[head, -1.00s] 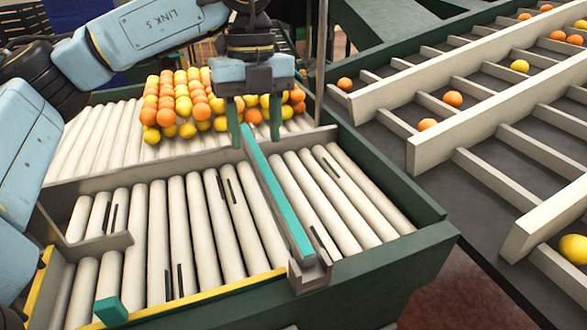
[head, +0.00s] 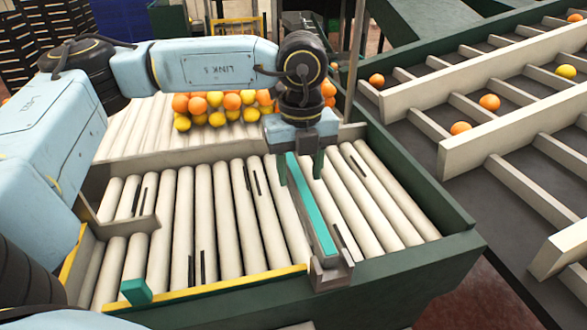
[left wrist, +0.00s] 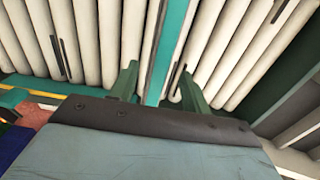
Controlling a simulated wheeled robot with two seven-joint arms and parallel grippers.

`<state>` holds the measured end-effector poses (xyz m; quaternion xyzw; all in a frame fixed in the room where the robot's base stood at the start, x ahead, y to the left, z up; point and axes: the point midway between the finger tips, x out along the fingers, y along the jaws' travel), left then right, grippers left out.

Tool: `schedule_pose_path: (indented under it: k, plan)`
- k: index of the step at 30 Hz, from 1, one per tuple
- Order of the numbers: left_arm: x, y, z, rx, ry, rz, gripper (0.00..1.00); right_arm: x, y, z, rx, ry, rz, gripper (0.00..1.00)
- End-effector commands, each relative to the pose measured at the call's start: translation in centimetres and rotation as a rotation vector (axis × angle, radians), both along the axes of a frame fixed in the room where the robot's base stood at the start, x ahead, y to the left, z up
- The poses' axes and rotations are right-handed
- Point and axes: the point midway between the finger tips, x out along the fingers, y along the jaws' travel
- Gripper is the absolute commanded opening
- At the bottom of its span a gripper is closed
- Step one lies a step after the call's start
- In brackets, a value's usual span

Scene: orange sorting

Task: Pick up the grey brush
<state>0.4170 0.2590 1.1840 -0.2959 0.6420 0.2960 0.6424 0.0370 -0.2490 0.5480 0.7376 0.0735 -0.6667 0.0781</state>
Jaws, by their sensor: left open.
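I cannot make out a clear grey brush in either view. A long teal bar (head: 312,205) runs along the roller bed, with a grey bracket-like piece (head: 331,274) at its near end. My left gripper (head: 300,172) is open and points down over the far part of the bar, one green finger on each side. In the left wrist view the teal bar (left wrist: 166,45) passes between the two open fingers (left wrist: 158,88), and nothing is gripped. Whether the fingers touch the bar is unclear. My right gripper is not in view.
Oranges and yellow fruit (head: 215,108) lie on rollers behind the left gripper. A teal block (head: 136,291) sits at the front left edge. Green side walls (head: 420,185) frame the bed. A sloping slotted conveyor (head: 480,125) with some fruit stands at right.

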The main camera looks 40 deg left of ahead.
Motion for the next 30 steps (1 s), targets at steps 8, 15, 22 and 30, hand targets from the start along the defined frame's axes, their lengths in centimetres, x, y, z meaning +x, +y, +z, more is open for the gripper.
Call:
schedule_pose_path:
  k: [8, 15, 22, 30]
  plan:
    - [0.0, 0.1, -1.7, 0.000, 0.000, 0.001, 0.47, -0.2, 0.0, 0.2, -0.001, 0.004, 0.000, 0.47]
    - [0.0, 0.1, -1.7, 0.000, 0.000, 0.001, 0.32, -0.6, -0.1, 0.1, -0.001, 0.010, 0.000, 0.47]
    - [0.0, 0.1, -1.6, 0.000, 0.000, 0.001, 0.01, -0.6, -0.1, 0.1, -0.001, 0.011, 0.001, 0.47]
    - [0.0, 0.1, -1.5, -0.001, -0.001, 0.001, 0.00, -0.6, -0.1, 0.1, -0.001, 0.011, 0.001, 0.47]
